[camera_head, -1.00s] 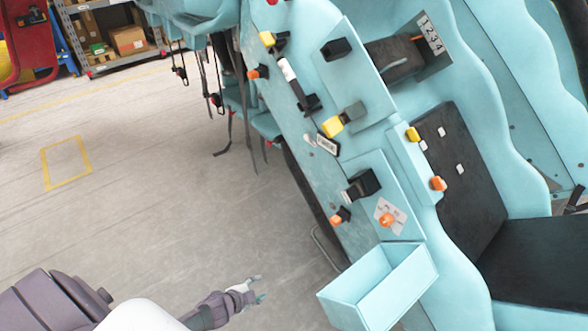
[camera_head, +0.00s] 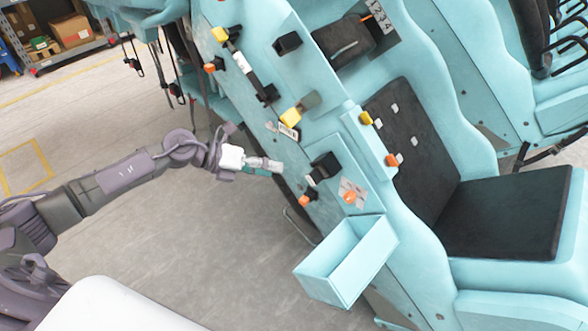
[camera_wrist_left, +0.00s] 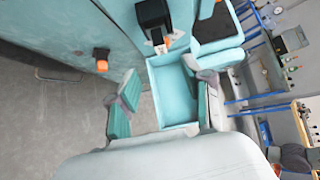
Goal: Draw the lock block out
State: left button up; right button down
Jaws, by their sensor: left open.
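A black block (camera_head: 322,167) sits on the lower part of the train's pale blue side panel, with an orange-tipped piece (camera_head: 305,200) just below it. I cannot tell for certain which fitting is the lock block. The black block also shows at the top of the left wrist view (camera_wrist_left: 154,14), and an orange knob (camera_wrist_left: 101,60) stands left of it. My left gripper (camera_head: 268,166) is open and empty, left of the black block and apart from it. In the left wrist view its fingers (camera_wrist_left: 165,98) are spread with the tray between and beyond them. My right gripper is out of view.
An open pale blue tray (camera_head: 330,291) juts out below the black block. A black-padded seat (camera_head: 505,215) is at right. The floor at left is clear.

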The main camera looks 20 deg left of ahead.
aim_at(307, 177)
pick_arm(q)
jog(key=p+x, duration=0.2)
jog(key=x, duration=0.8)
jog(key=shift+w+d, duration=0.25)
jog(key=shift+w, duration=0.05)
jog(key=shift+w+d+f, duration=0.25)
jog(key=shift+d+f, duration=0.15)
grip_shut()
